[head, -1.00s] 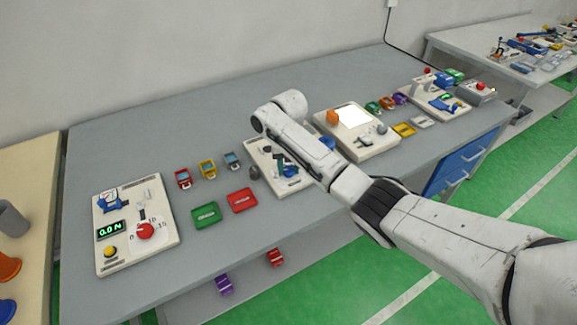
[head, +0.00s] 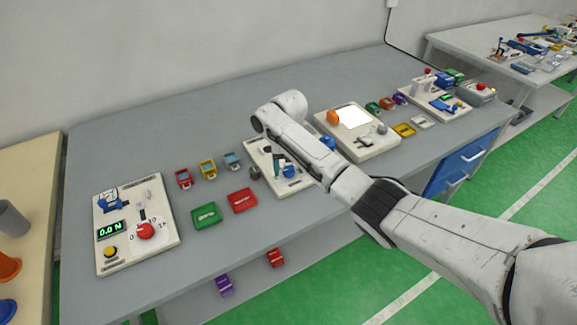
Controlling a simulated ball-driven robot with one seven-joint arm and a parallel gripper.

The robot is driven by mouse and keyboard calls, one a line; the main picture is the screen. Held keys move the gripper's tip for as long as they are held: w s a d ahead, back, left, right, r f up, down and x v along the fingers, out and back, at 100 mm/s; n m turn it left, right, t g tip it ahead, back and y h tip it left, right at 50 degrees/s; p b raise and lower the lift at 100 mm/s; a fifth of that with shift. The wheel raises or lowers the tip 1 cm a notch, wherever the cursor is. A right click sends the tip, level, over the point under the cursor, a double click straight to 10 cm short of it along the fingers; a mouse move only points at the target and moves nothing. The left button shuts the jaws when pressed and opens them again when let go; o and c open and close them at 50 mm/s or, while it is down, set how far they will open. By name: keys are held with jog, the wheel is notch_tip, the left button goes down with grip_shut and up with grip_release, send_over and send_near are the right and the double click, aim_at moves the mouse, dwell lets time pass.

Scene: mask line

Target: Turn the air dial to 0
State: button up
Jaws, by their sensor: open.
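A red round dial (head: 146,231) with printed numbers around it sits on the white panel (head: 168,226) at the left end of the bench. No label that I can read names it as the air dial, and its exact setting is too small to read. A green display (head: 110,229) beside it reads 0.0 N. My arm reaches in from the lower right and bends over the middle of the bench, well to the right of this panel. My gripper cannot be made out; my own arm appears to hide it.
Red (head: 242,200) and green (head: 206,215) trays and several small coloured pieces lie between the left panel and the partly hidden middle panel (head: 304,184). A panel with a white screen (head: 352,117) stands farther right. The bench is clear along its back.

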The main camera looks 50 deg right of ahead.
aim_at(289, 169)
jog(key=shift+r, duration=0.15)
notch_tip(289, 169, up, 10)
jog(key=b, duration=0.1)
jog(key=shift+r, duration=0.25)
dwell(0.5)
